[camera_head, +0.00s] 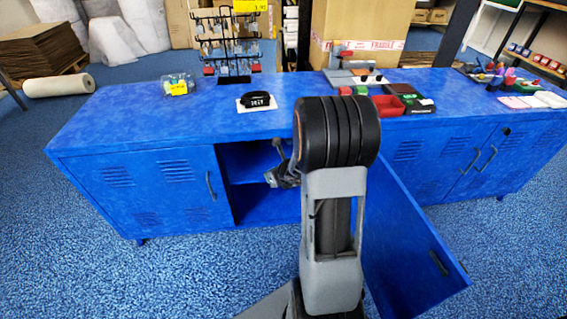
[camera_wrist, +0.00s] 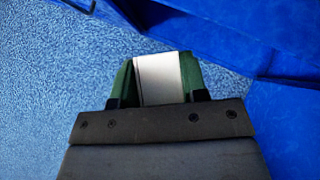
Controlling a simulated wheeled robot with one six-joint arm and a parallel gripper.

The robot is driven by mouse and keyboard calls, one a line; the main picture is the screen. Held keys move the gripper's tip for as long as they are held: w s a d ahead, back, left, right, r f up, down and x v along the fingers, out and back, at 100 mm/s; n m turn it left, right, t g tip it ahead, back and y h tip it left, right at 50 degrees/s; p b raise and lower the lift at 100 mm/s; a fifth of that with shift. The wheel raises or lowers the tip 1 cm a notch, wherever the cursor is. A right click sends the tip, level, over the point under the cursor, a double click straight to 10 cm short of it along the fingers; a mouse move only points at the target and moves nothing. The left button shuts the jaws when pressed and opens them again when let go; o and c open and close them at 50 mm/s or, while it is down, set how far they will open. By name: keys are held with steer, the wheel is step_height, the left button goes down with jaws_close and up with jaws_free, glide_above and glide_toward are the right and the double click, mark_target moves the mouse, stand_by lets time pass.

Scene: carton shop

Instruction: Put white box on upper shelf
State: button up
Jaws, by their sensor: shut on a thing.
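The white box (camera_wrist: 160,78) is between the green fingers of my gripper (camera_wrist: 158,80) in the wrist view. My gripper is shut on it, with the blue carpet visible below and beyond. In the head view my gripper (camera_head: 284,176) is partly hidden behind my arm, near the open middle bay of the blue cabinet. The white box cannot be made out there. The inner shelf (camera_head: 250,163) of the bay shows as a horizontal blue board, with the lower space (camera_head: 262,205) below it. My arm hides the right part of the bay.
The open cabinet door (camera_head: 400,250) swings out to the right of my arm. The left door (camera_head: 150,190) is shut.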

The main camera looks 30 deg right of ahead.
steer(key=s+d+f+m+h+b, duration=0.4)
steer(key=d+f+m+b, duration=0.25)
steer(key=b, duration=0.55)
steer(key=w+d+g+p, duration=0.1)
steer(key=w+d+p, duration=0.35)
steer(key=w, duration=0.45)
steer(key=w+d+p, duration=0.4)
steer(key=w+p, duration=0.1)
steer(key=w, duration=0.4)
steer(key=shift+n, duration=0.35)
steer(key=f+b, duration=0.7)
steer(key=shift+s+a+f, duration=0.1)
steer(key=shift+s+f, duration=0.1)
steer(key=shift+s, duration=0.1)
steer(key=shift+w, duration=0.4)
steer(key=shift+f, duration=0.15)
